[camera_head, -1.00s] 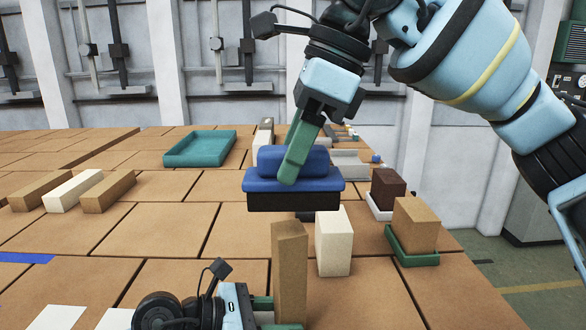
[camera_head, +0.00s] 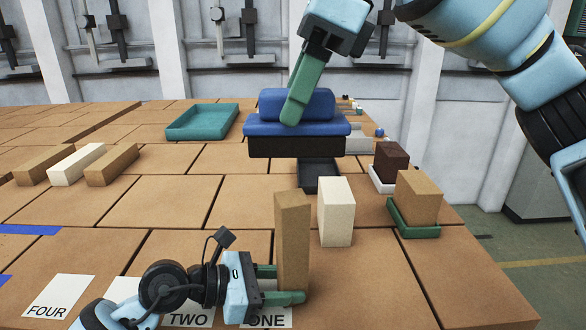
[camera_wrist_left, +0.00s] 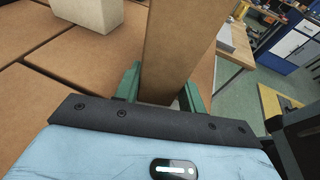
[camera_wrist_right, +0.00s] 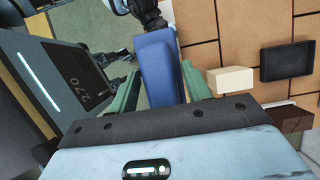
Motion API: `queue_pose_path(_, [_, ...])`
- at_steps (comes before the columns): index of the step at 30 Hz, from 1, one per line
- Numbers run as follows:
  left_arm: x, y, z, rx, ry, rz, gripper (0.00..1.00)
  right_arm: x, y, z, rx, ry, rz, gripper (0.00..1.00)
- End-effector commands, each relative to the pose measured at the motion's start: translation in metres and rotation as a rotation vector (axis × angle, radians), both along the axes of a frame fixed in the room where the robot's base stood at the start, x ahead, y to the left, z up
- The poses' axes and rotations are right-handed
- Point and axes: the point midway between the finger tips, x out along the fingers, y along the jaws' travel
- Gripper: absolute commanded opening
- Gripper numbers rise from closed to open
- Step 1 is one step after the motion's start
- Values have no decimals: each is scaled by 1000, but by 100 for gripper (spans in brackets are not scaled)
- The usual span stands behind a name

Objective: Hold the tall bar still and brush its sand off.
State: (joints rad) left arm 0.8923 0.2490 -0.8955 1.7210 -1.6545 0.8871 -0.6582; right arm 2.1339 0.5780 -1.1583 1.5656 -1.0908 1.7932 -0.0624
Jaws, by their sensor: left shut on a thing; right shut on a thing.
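The tall bar (camera_head: 292,235) stands upright, tan and sandy-looking, near the front of the table. My left gripper (camera_head: 280,284) is shut around its lower part, and the bar also rises between the green fingers in the left wrist view (camera_wrist_left: 178,50). My right gripper (camera_head: 295,110) is shut on the blue handle of the brush (camera_head: 297,135), which has a dark bristle block below. The brush hangs in the air above and beyond the bar, apart from it. In the right wrist view the blue handle (camera_wrist_right: 157,65) sits between the fingers.
A cream block (camera_head: 335,212) stands upright close to the right of the bar. A black tray (camera_head: 319,177) lies behind it. A green tray (camera_head: 412,230) with a tan block and a white tray with a dark block are right. A teal tray (camera_head: 172,135) and three lying bars are left.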

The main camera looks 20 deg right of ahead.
Motion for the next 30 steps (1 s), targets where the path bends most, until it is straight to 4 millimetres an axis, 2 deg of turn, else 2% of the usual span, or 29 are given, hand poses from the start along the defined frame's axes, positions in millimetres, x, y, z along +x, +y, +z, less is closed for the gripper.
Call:
queue_pose_path(8, [0, 0, 0, 0, 0, 1, 27, 0, 0, 0, 1, 0, 0, 27])
queue_pose_path(9, [0, 0, 0, 0, 0, 1, 45, 0, 0, 0, 1, 0, 0, 27])
queue_pose_path(14, [0, 0, 0, 0, 0, 1, 65, 0, 0, 0, 1, 0, 0, 27])
queue_pose_path(23, [0, 2, 1, 0, 0, 1, 65, 0, 0, 0, 1, -1, 0, 27])
queue_pose_path(26, [1, 8, 2, 0, -1, 2, 65, 0, 0, 0, 1, -1, 0, 27])
queue_pose_path(30, [1, 29, 8, 1, -2, 3, 65, 0, 0, 0, 1, -1, 0, 27])
